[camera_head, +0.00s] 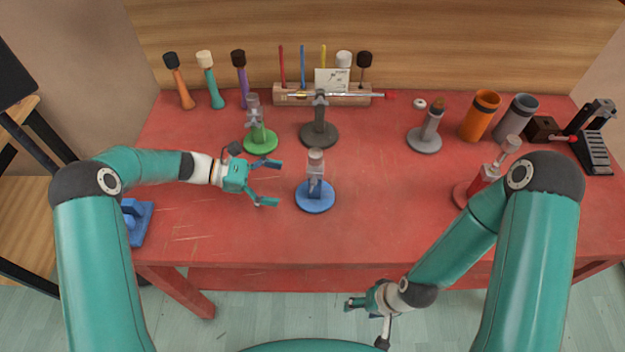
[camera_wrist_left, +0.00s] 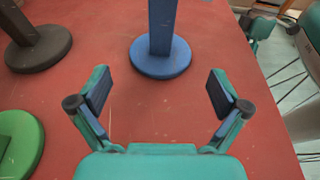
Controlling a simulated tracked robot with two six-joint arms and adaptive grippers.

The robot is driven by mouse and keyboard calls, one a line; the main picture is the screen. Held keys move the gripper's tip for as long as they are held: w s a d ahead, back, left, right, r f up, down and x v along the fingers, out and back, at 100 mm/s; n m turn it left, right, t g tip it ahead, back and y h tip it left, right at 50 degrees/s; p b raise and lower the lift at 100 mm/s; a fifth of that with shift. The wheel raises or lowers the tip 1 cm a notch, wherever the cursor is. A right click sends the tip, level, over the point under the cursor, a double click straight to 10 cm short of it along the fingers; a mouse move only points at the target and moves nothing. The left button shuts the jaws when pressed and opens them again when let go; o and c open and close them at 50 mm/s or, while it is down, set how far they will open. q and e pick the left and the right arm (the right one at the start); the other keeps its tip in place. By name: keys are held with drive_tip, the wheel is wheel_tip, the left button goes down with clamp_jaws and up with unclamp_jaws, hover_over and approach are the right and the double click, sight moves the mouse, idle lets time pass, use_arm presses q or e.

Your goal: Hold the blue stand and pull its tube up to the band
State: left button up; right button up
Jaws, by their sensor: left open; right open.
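The blue stand (camera_head: 315,197) stands upright near the middle of the red table, with a round base and a post. A pale tube (camera_head: 316,162) with a clear part tops its post; I cannot make out the band. The left wrist view shows the stand's base and lower post (camera_wrist_left: 162,45) ahead, between the finger directions; its top is out of that view. My left gripper (camera_head: 272,183) is open and empty, to the left of the stand and apart from it. My right gripper (camera_head: 362,305) is open and empty, low in front of the table's front edge.
A green stand (camera_head: 260,140) and a dark stand (camera_head: 320,133) stand behind the blue one. A grey stand (camera_head: 424,140) and a red stand (camera_head: 465,194) are to the right. A wooden rack (camera_head: 292,96) with sticks and several mallets line the back. The red table (camera_head: 385,215) is clear right of the blue stand.

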sight(303, 194)
use_arm(q)
drive_tip(key=b+x, duration=0.1)
drive_tip(key=x, duration=0.5)
drive_tip(key=shift+d+f, duration=0.25)
drive_tip(key=shift+d, duration=0.1)
drive_tip(key=shift+b+x, duration=0.3)
drive_tip(key=shift+x, duration=0.6)
use_arm(e)
drive_tip(key=shift+s+f, duration=0.1)
drive_tip(key=shift+f, duration=0.65)
use_arm(q)
drive_tip(key=shift+s+r, duration=0.1)
drive_tip(key=c, duration=1.7)
drive_tip(key=shift+o, duration=0.2)
use_arm(e)
drive_tip(key=shift+c, duration=0.4)
